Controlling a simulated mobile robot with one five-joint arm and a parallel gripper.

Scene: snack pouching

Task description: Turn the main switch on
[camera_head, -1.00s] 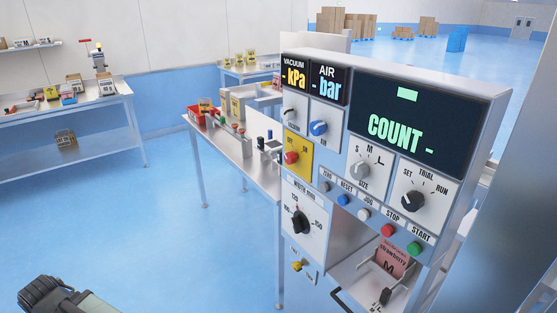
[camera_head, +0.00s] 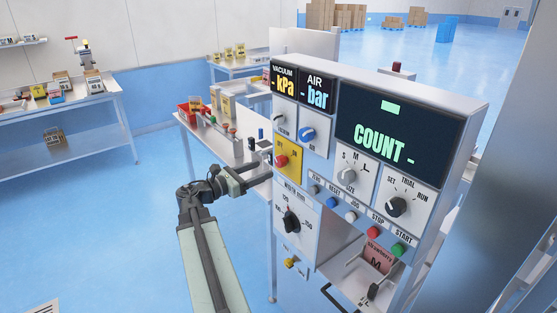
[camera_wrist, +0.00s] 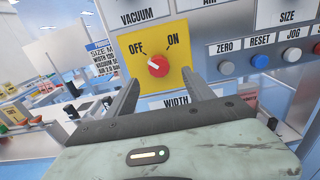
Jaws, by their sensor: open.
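The main switch is a red rotary knob (camera_head: 281,160) on a yellow plate (camera_head: 288,148) at the left of the machine's front panel. In the wrist view the red knob (camera_wrist: 158,66) has a white pointer mark aimed up and left, toward OFF; ON is printed at the upper right. My gripper (camera_head: 262,178) is just left of the plate in the head view. In the wrist view my gripper (camera_wrist: 166,88) is open, its two fingers on either side of and below the knob, apparently apart from it. Nothing is between the fingers.
Below the plate is a width dial (camera_head: 291,221). Right of it is a row of buttons, including a blue reset button (camera_head: 332,202). A blue air knob (camera_head: 307,134) is above right. A metal table (camera_head: 225,150) with bins stands behind my gripper.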

